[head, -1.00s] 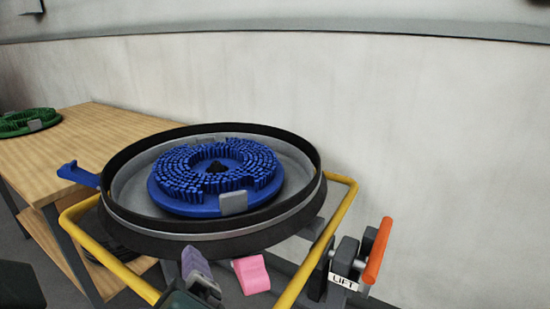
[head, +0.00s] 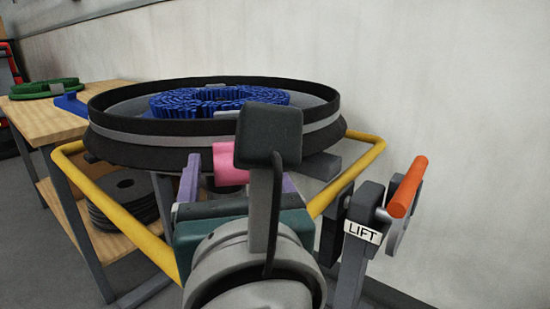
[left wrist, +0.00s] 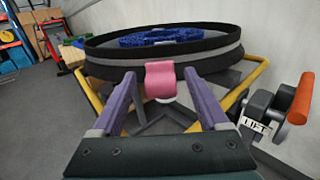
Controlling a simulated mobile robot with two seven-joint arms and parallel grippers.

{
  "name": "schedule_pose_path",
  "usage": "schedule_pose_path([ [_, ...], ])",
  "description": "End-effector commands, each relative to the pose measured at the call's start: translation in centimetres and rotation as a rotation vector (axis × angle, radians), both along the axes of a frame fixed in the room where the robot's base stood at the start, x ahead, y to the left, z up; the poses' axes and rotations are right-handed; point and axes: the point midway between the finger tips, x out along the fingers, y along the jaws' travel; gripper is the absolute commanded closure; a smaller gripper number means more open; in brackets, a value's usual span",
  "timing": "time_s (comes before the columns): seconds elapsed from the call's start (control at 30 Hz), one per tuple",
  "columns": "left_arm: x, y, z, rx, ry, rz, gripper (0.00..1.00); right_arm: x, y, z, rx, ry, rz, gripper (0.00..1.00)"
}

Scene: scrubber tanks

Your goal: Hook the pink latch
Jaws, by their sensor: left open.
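The pink latch (head: 230,163) is at the near side of the round black-rimmed tank housing (head: 115,148), just below its silver band. It also shows in the left wrist view (left wrist: 160,80), in front of the dark rim. Part of it is hidden in the head view by my wrist camera. My left gripper (head: 241,172) is open, with one purple finger on each side of the latch as seen in both views. In the left wrist view its fingertips (left wrist: 160,73) point toward the rim. I cannot tell whether either finger touches the latch. My right gripper is not in view.
A yellow tube frame (head: 130,220) runs around the housing. A LIFT lever with an orange handle (head: 407,187) stands to the right. A blue brush (head: 218,98) lies inside the ring. A wooden table (head: 35,118) with a green brush (head: 45,88) is at left.

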Motion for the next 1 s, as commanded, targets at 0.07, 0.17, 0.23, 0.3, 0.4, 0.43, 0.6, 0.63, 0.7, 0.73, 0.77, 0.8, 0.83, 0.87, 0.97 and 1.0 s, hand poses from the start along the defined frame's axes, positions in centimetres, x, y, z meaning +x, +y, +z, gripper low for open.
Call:
schedule_pose_path([
  [0.07, 1.4, 0.4, -0.2, 0.001, -0.004, 0.001, 0.22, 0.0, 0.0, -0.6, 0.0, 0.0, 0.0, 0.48],
  [0.17, 2.8, 0.7, -0.2, 0.0, -0.002, 0.001, 0.22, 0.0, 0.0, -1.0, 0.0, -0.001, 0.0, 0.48],
  [0.23, 3.4, 0.9, -0.2, -0.001, 0.0, 0.0, 0.22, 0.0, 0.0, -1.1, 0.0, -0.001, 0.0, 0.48],
  [0.3, 3.8, 1.0, -0.1, -0.002, -0.001, 0.001, 0.22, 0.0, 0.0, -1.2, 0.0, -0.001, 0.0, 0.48],
  [0.4, 4.0, 1.0, -0.1, -0.002, 0.001, 0.001, 0.22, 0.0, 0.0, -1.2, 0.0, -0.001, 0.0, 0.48],
  [0.43, 4.0, 1.0, -0.1, -0.002, 0.001, 0.0, 0.22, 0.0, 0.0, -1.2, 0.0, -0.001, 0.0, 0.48],
  [0.6, 4.0, 1.0, -0.1, -0.002, 0.001, 0.0, 0.24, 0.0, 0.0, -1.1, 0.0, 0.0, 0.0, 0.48],
  [0.63, 4.0, 1.0, -0.1, -0.002, 0.001, 0.0, 0.27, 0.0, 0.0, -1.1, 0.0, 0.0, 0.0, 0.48],
  [0.7, 4.0, 1.0, -0.1, -0.002, 0.001, 0.0, 0.35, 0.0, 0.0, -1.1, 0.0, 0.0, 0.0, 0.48],
  [0.73, 4.0, 1.0, -0.1, -0.002, 0.001, 0.0, 0.38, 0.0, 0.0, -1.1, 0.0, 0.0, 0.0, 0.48],
  [0.77, 4.0, 1.0, -0.1, -0.002, 0.001, 0.0, 0.42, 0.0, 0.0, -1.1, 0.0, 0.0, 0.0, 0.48],
  [0.8, 4.0, 1.0, -0.1, -0.002, 0.001, 0.0, 0.46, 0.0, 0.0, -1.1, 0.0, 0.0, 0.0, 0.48],
  [0.83, 4.0, 1.0, -0.1, -0.002, 0.001, 0.0, 0.49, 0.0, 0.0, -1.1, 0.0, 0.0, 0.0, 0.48],
  [0.87, 4.0, 1.0, -0.1, -0.002, 0.001, 0.0, 0.53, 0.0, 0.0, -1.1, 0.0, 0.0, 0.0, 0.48],
  [0.97, 4.0, 1.0, -0.1, -0.002, 0.001, 0.0, 0.64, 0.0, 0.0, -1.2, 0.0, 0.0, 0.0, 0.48],
  [1.0, 4.0, 1.0, -0.1, -0.002, 0.001, 0.0, 0.69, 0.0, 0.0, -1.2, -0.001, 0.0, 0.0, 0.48],
])
